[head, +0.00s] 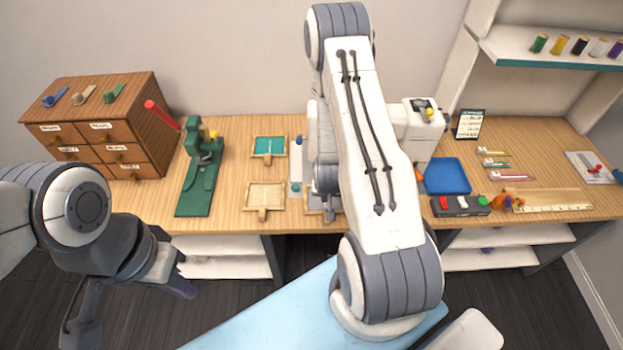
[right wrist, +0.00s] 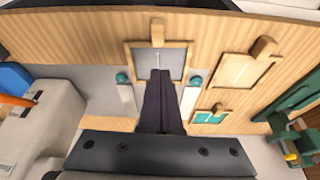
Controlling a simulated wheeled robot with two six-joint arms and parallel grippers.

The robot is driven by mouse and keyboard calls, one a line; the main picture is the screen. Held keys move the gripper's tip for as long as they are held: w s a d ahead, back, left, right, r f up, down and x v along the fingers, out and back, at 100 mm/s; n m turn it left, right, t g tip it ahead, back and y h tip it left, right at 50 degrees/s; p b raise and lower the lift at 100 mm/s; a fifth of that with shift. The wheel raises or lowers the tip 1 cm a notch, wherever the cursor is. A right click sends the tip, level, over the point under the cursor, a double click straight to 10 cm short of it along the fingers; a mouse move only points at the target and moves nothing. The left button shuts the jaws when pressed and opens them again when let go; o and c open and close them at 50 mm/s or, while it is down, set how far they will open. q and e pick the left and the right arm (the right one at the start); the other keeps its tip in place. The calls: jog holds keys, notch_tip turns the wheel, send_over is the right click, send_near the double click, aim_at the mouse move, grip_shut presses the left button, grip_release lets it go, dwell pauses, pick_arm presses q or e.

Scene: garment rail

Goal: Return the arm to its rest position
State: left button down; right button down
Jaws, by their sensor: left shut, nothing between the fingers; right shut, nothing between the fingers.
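My right arm (head: 375,160) reaches up and over the middle of the table in the head view. My right gripper shows in the right wrist view (right wrist: 161,76), with its dark fingers together and empty. The fingertips appear over or near a wooden frame with a grey inside (right wrist: 174,64); I cannot tell whether they touch it. In the head view the right gripper is mostly hidden by the arm. My left gripper (head: 180,287) is low at the left, in front of the table's front edge, shut and holding nothing.
The wooden table (head: 235,222) carries a green press (head: 200,165), a teal-filled frame (head: 268,147), a plain wooden frame (head: 265,196), a blue tray (head: 447,176) and a drawer cabinet (head: 100,125). A white shelf (head: 540,50) with thread spools hangs at the upper right.

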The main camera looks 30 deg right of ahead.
jog(key=a+r+n+y+b, duration=0.15)
jog(key=a+r+n, duration=0.25)
jog(key=a+r, duration=0.5)
jog(key=a+r+n+y+b, duration=0.1)
jog(key=a+r+n+b, duration=0.3)
jog(key=a, duration=0.8)
jog(key=s+a+r+n+g, duration=0.1)
jog(key=s+a+r+n, duration=0.1)
jog(key=s, duration=0.4)
jog(key=s+a+r+n+g, duration=0.1)
jog(key=s+a+r+n, duration=0.1)
jog(key=s+r, duration=0.3)
jog(key=s+a+r+n+g+b, duration=0.1)
jog(key=s+a+r+n, duration=0.1)
jog(key=s, duration=0.5)
jog(key=shift+s+a+r+y, duration=0.25)
jog(key=shift+a+r+y, duration=0.1)
jog(key=shift+a+r, duration=0.5)
